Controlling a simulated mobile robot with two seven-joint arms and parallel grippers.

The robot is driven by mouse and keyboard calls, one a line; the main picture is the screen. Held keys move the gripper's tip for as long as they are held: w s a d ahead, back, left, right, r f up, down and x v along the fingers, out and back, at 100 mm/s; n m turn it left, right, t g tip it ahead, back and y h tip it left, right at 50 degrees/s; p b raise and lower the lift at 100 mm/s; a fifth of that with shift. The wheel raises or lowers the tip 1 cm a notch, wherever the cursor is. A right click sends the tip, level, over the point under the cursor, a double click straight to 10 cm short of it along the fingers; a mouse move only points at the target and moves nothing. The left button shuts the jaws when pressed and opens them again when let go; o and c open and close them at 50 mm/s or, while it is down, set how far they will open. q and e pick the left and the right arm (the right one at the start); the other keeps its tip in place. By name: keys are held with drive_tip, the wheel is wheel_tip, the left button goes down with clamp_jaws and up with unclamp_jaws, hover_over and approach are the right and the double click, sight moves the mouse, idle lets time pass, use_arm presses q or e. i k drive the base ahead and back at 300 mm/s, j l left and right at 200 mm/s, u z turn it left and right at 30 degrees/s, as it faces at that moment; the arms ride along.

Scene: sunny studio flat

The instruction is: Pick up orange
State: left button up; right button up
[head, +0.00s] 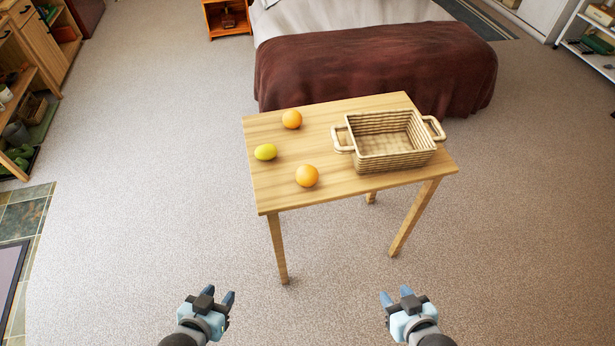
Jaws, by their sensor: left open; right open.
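Two oranges lie on the wooden table. One orange (307,176) is near the front edge, and the other orange (291,119) is toward the back left. A yellow-green lemon-like fruit (265,152) lies near the left edge, apart from both. A woven basket (395,162) with two handles stands on the right part of the table and looks empty. My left gripper (217,295) is open and empty, in front of the table and to its left. My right gripper (395,295) is open and empty, in front of the table's right part. Neither gripper touches anything.
The wooden table (345,189) stands on open carpet (130,180). A bed with a brown blanket (375,68) is close behind it. Wooden shelves (40,60) stand at the far left, and a white shelf (590,45) at the far right. The floor around the table's front is clear.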

sight(306, 175)
drive_tip(key=i+j, duration=0.15)
drive_tip(key=j, duration=0.25)
drive_tip(key=i+j+z, duration=0.1)
drive_tip(key=j, duration=0.3)
drive_tip(key=i+j, duration=0.25)
drive_tip(key=j, duration=0.15)
drive_tip(key=i+j+z, duration=0.15)
drive_tip(key=j, duration=0.25)
drive_tip(key=i+j, duration=0.15)
drive_tip(key=j, duration=0.25)
